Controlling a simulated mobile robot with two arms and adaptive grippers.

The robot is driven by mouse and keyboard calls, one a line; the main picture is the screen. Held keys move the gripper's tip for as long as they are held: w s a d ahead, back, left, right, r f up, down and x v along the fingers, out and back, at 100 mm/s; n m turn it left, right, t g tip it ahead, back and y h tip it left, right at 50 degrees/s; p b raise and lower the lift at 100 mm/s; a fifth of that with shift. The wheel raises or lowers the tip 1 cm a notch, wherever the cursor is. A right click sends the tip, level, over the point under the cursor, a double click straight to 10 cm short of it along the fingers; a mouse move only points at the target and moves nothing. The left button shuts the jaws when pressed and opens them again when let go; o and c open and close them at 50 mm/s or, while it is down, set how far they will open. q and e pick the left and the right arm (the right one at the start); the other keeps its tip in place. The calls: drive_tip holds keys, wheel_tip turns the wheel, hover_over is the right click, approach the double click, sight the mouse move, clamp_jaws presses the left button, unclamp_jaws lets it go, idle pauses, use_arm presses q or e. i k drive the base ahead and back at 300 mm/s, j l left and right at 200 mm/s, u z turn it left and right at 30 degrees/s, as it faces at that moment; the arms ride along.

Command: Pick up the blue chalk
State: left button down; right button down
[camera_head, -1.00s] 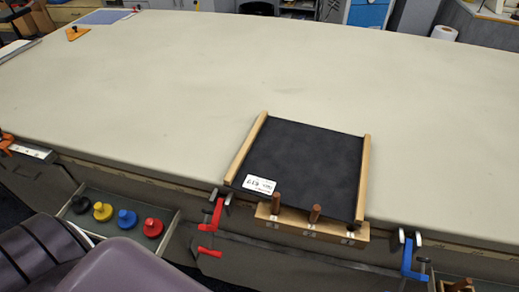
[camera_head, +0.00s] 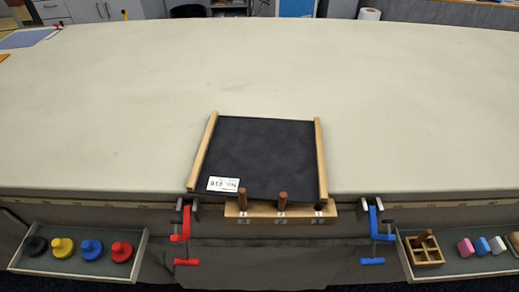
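A small light blue piece that looks like the blue chalk (camera_head: 482,246) lies in the right tray (camera_head: 450,268), below the table's front edge at the lower right. It sits between a pink piece (camera_head: 465,247) and a white piece (camera_head: 497,245). Neither of my grippers shows in the head view, so nothing can be told of their state.
A blackboard (camera_head: 262,155) lies on the cloth table (camera_head: 420,110); a pegged wooden block (camera_head: 262,210) is at its front. Red (camera_head: 182,238) and blue (camera_head: 374,235) clamps hang at the edge. The left tray (camera_head: 75,268) holds several coloured knobs. A wooden holder (camera_head: 424,250) is left of the chalks.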

sight(481, 245)
drive_tip(key=z, duration=2)
